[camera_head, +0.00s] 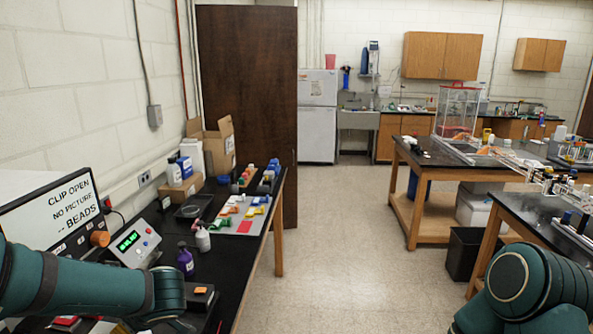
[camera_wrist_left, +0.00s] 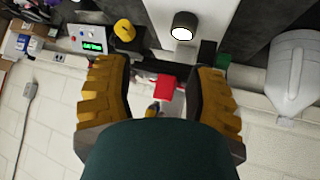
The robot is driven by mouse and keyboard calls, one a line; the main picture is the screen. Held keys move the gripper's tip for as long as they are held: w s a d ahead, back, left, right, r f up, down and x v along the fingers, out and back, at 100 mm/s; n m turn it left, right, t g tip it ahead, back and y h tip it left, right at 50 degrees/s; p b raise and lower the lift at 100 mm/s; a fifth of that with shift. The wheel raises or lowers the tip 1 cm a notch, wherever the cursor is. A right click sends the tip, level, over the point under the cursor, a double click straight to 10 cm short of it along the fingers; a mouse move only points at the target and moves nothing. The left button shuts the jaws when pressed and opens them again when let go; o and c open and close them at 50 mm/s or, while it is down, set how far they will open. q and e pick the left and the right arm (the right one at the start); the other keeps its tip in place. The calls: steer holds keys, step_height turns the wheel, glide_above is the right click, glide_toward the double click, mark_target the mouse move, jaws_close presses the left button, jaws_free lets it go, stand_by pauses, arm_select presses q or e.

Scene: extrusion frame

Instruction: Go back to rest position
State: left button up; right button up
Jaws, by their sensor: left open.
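My left gripper (camera_wrist_left: 158,72) shows in the left wrist view as two yellow-padded fingers standing wide apart. It is open. A small red object (camera_wrist_left: 165,88) shows in the gap between the fingers, apart from both pads; its distance is hard to tell. In the head view my left arm (camera_head: 80,283) comes in from the left, low over the near end of the black bench (camera_head: 232,264), and its fingers are not visible there. My right arm (camera_head: 527,290) shows at the lower right; its gripper is out of view.
A control box with a green display (camera_head: 134,246), a purple bottle (camera_head: 185,262) and a white spray bottle (camera_head: 202,238) stand on the left bench. A white jug (camera_wrist_left: 293,72) is at the right of the wrist view. The floor (camera_head: 345,240) between benches is clear.

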arm_select(q)
steer(key=w+d+f+m+t+h, duration=0.1)
steer(key=d+f+m+h, duration=0.3)
steer(key=f, duration=0.4)
steer(key=d+f+m+t+h, duration=0.1)
steer(key=d+f+m+h, duration=0.15)
steer(key=d+f, duration=0.5)
steer(key=s+d+f+m+g+h, duration=0.55)
steer(key=s+d+f, duration=0.45)
steer(key=s+f, duration=0.4)
step_height(320, 180, down, 11)
steer(key=b, duration=1.1)
steer(key=shift+s+d+r+t+y, duration=0.2)
steer(key=shift+s+t+y, duration=0.05)
steer(key=shift+t+y, duration=0.1)
